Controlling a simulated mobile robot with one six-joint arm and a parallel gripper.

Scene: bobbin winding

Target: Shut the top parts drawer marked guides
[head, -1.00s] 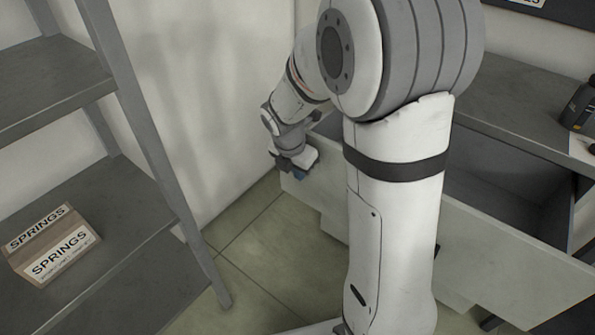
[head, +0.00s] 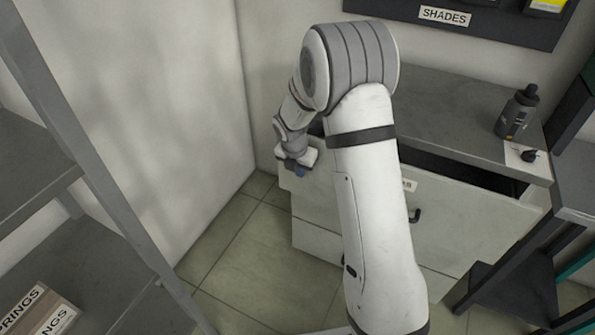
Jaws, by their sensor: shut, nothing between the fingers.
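The top parts drawer (head: 465,218) is a pale front in the grey-topped cabinet, pulled out some way; a dark gap shows between its top edge and the worktop. A dark handle (head: 415,215) sits on the front. A white label (head: 408,185) is mostly hidden behind my arm, so its word cannot be read. My gripper (head: 299,171) is shut and empty at the left end of the drawer front. It looks close against the front, but contact cannot be made out.
A dark bottle (head: 517,113) stands on the worktop (head: 450,110), with a small black item (head: 530,155) nearby. A grey shelf rack (head: 90,165) with a SPRINGS box (head: 40,312) is at left. A dark-framed stand (head: 520,275) is at right. Tiled floor (head: 235,250) between is clear.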

